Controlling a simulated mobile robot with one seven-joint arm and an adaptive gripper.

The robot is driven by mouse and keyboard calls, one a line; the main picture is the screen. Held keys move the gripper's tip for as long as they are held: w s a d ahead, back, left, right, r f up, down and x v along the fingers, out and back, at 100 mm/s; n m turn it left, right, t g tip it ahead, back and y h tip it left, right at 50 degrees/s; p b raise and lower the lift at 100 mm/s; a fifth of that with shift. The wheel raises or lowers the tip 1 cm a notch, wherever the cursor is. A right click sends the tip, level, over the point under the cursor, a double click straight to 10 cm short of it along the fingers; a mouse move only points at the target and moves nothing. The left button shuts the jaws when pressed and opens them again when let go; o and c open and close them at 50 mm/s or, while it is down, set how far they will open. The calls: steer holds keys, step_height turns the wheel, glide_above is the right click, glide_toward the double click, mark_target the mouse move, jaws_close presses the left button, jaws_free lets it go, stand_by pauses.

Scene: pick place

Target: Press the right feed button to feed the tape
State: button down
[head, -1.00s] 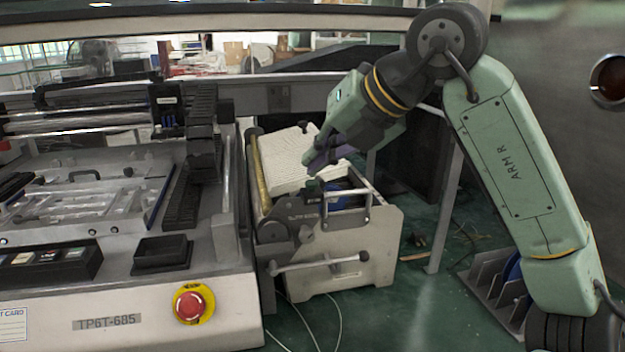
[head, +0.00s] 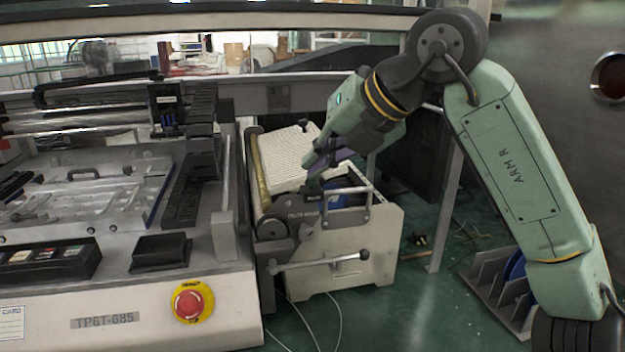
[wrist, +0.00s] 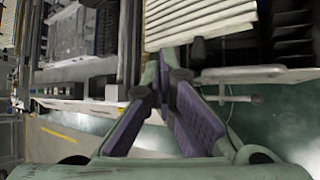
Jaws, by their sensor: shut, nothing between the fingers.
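The tape feeder (head: 375,245) is a pale box with dark side parts and metal bars, standing right of the big machine. Its white ribbed top (head: 285,160) also shows at the top of the wrist view (wrist: 195,20). My gripper (head: 311,178) is over the feeder's dark front mechanism, just right of the ribbed top's near edge. In the wrist view, my gripper's purple-padded fingers (wrist: 165,62) come together at the tips, with nothing between them. I cannot make out a feed button, and the fingers cover part of the mechanism. Contact cannot be told.
The big machine (head: 205,265) fills the left, with a red stop button (head: 188,305) on its front. A metal handle bar (head: 318,262) sticks out at the feeder's front. A grey rack (head: 497,290) stands on the green floor at right. Open floor lies between.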

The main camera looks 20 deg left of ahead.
steer(key=shift+f, duration=0.15)
stand_by(0.3)
steer(key=shift+r+p, duration=0.45)
steer(key=shift+r, duration=0.25)
step_height(320, 180, up, 6)
steer(key=p, duration=0.4)
steer(key=shift+p, duration=0.4)
stand_by(0.5)
